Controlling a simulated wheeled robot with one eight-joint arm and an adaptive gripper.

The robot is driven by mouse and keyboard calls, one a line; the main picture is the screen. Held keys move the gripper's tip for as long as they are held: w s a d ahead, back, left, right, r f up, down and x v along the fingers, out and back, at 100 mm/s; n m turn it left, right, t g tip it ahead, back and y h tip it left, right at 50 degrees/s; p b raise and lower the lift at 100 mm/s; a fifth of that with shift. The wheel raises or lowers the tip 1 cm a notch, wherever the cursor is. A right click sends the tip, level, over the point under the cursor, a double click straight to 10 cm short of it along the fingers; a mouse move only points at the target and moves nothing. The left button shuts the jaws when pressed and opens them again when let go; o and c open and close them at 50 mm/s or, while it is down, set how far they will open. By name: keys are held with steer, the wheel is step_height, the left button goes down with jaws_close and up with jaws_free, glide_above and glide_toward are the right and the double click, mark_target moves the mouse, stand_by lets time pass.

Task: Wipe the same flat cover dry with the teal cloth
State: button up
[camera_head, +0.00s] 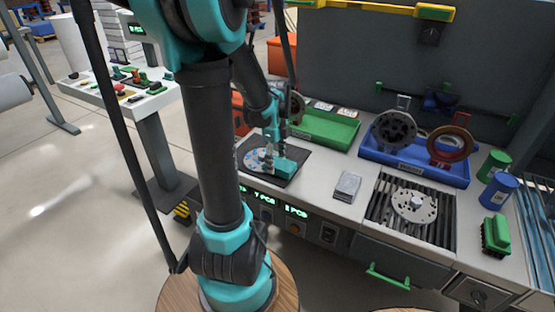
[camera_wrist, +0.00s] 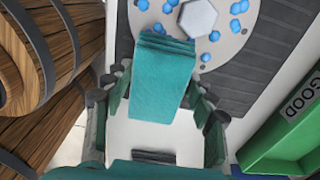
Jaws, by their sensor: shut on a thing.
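The teal cloth (camera_wrist: 163,85) is a folded block held between the two fingers of my gripper (camera_wrist: 160,98). In the head view the cloth (camera_head: 286,170) is at the right edge of the flat cover (camera_head: 257,159), below my gripper (camera_head: 277,140). The cover is a pale round disc lying on a dark mat (camera_head: 283,180). In the wrist view the cover (camera_wrist: 173,20) has a grey hexagonal centre and several blue drops on it. The cloth's far end overlaps the cover's near edge; I cannot tell whether it touches. Part of the cover is hidden by the cloth.
A green tray (camera_head: 333,143), marked GOOD in the wrist view (camera_wrist: 285,115), stands right of the mat. A blue bin (camera_head: 395,169) holds round parts. Another disc (camera_head: 414,206) lies on a slotted grate. A green brush (camera_head: 496,236) stands at the right.

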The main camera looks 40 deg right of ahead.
steer(key=shift+a, duration=0.1)
steer(key=shift+r, duration=3)
